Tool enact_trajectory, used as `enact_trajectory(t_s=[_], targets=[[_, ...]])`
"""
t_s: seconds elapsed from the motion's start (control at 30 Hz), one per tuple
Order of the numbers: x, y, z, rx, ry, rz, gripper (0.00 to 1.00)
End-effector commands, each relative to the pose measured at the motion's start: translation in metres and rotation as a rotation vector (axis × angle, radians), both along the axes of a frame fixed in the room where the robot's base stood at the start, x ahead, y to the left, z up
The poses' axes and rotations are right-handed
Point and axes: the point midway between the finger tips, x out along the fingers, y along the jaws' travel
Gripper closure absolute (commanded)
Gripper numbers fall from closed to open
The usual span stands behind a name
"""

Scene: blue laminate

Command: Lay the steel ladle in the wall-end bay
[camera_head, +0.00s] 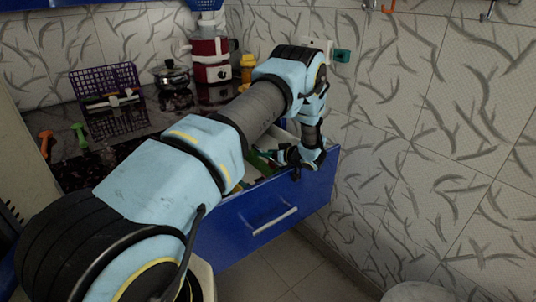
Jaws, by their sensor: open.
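A blue drawer (255,226) stands pulled out below the counter, with its right end by the tiled wall. My gripper (281,156) is at the drawer's open top, near its right end, and its jaws are open. Dark and green items (257,163) show in the drawer just left of the gripper, too small to name. I cannot make out the steel ladle or the bay walls; my arm hides much of the drawer's inside.
The dark counter (140,130) behind holds a purple rack (105,85), a steel pot (172,75), a red appliance (210,60) and a yellow item (247,66). The tiled wall (430,130) closes off the right. Floor (270,270) shows below the drawer.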

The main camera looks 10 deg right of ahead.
Motion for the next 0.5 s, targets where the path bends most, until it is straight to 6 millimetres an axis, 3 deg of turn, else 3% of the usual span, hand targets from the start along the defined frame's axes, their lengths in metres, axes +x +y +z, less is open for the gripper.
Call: enact_trajectory(t_s=[0.27,0.5], targets=[[0.0,-0.001,0.017,0.0,0.0,-0.001,0.45],[-0.041,-0.026,0.029,-0.002,0.0,-0.004,0.45]])
